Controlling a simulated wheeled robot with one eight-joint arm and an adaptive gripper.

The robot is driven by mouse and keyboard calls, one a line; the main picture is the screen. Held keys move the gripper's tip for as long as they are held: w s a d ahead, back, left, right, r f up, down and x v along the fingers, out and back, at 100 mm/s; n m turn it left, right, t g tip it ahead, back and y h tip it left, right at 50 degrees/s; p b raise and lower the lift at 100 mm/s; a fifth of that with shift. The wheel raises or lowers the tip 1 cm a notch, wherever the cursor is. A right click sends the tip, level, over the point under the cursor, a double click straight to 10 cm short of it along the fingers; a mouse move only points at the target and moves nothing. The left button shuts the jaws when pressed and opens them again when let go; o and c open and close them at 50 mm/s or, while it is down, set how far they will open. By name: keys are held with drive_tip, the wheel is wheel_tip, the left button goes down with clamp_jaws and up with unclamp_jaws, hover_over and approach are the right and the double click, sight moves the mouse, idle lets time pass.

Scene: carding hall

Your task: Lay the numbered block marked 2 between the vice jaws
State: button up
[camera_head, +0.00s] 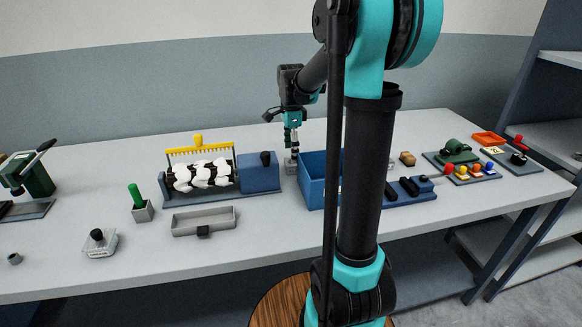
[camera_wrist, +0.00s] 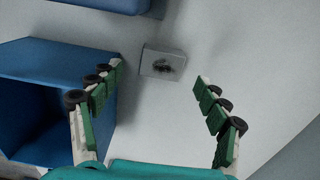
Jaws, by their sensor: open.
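My gripper (camera_head: 292,150) is open and points down at the back of the table, left of the blue bin. In the wrist view its green-padded fingers (camera_wrist: 158,74) stand apart with nothing between the pads. A small pale grey block (camera_wrist: 163,62) with a dark mark on top lies just beyond the fingertips, roughly centred; the mark is too blurred to read. In the head view the block (camera_head: 291,168) shows partly under my gripper. A blue device with black blocks (camera_head: 408,188), right of my arm, may be the vice; I cannot tell for sure.
The open blue bin (camera_head: 313,188) stands close beside my gripper, also in the wrist view (camera_wrist: 40,62). A blue-based roller machine with a yellow comb (camera_head: 199,150) is to the left. A grey tray (camera_head: 204,221) lies in front.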

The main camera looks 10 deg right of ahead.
sight(291, 166)
drive_tip(key=shift+w+f, duration=0.15)
drive_tip(key=shift+f, duration=2.5)
drive_tip(key=shift+c, duration=0.6)
clamp_jaws()
drive_tip(key=shift+r, duration=0.15)
